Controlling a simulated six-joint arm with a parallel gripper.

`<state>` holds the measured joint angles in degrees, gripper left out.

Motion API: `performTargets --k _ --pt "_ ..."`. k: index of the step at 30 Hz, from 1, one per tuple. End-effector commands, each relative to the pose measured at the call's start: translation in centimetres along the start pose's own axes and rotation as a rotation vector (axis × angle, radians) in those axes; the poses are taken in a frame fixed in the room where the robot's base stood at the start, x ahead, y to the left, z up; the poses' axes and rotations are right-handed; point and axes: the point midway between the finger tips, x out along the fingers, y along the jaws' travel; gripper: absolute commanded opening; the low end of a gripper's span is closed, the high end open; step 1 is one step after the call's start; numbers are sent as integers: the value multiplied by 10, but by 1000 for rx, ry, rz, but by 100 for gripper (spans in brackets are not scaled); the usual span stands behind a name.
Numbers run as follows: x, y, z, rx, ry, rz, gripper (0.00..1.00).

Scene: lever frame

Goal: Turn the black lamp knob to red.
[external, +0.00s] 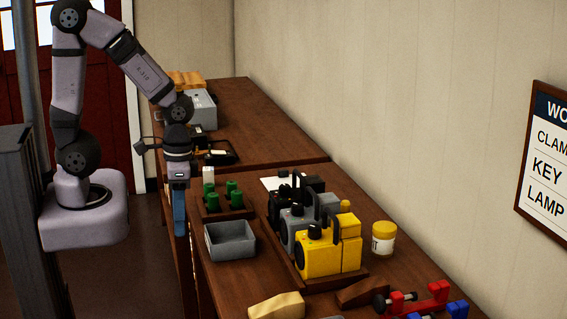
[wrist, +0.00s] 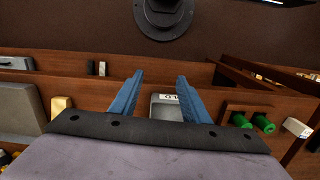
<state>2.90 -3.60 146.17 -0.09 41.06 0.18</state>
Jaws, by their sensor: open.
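The black lamp (external: 312,184) stands at the back of a row of three lamps on the near table in the external view. The grey lamp (external: 296,217) in front partly hides it, and its knob is too small and dark to make out clearly. My gripper (external: 180,232) points down left of the lamps, near the table's left edge, apart from them. In the wrist view my gripper (wrist: 160,75) has its two blue fingers spread with nothing held between them. I cannot make out the black lamp in the wrist view.
The yellow lamp (external: 319,252) is at the row's front. A grey bin (external: 231,241) and a tray with green pieces (external: 241,210) lie between my gripper and the lamps. A yellow-lidded jar (external: 383,238) stands right. A grey labelled object (wrist: 166,106) shows between the fingers.

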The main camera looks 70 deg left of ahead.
Motion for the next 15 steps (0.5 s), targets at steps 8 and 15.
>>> performTargets --k 8,15 --pt "6 5 3 22 -31 -2 42" --pt "6 5 3 22 -31 -2 42"
